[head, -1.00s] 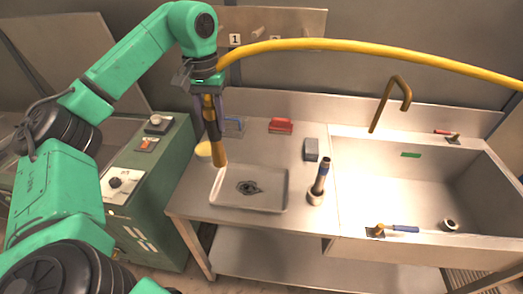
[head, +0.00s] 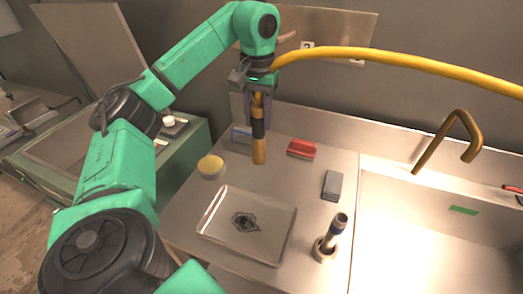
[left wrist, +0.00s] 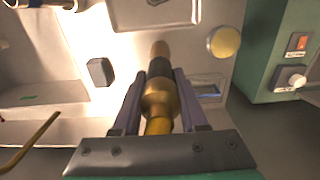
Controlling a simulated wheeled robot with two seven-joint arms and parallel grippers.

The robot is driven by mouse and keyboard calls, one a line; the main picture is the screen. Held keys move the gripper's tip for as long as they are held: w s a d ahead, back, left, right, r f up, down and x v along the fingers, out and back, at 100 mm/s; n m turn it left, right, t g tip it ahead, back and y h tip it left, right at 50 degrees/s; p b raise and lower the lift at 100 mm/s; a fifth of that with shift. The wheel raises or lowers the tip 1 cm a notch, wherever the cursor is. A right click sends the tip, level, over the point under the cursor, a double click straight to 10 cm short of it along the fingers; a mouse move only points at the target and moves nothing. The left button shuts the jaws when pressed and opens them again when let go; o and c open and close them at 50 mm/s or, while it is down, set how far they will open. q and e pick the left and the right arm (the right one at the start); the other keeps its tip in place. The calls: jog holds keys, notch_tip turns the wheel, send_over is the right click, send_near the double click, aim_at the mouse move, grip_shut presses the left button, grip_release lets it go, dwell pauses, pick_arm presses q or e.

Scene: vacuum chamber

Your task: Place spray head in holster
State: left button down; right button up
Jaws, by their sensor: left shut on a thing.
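The spray head (head: 258,138), brass with a black band, hangs nearly upright from my left gripper (head: 259,100), nozzle down. The gripper is shut on it, and the yellow hose (head: 400,62) runs off to the right from there. In the left wrist view the spray head (left wrist: 160,95) lies between the two fingers (left wrist: 160,100). Its tip appears above the back of the counter, behind the tray. A wall panel (head: 345,25) with a numbered label and a peg-like part is behind; I cannot tell whether this is the holster. My right gripper is not in view.
The steel counter holds a shallow tray (head: 210,235), a yellow-topped tub (head: 211,166), a red brush-like block (head: 301,149), a grey block (head: 332,185) and a dark tube in a round base (head: 325,249). A sink (head: 420,235) with a brass tap (head: 440,140) is at right.

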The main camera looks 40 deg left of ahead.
aim_at(259, 161)
pick_arm(q)
jog(key=f+b, duration=0.2)
jog(key=f, duration=0.1)
jog(key=f+b, duration=0.1)
jog(key=f, duration=0.3)
jog(key=f+b, duration=0.2)
jog(key=f, duration=0.1)
jog(key=shift+w+f+b, duration=0.3)
jog(key=shift+f, duration=0.05)
notch_tip(259, 161, down, 4)
jog(key=shift+s+f+p, duration=0.1)
jog(key=shift+s+p, duration=0.05)
jog(key=shift+p, duration=0.6)
jog(key=shift+f, duration=0.4)
jog(key=shift+c, duration=2.2)
grip_release()
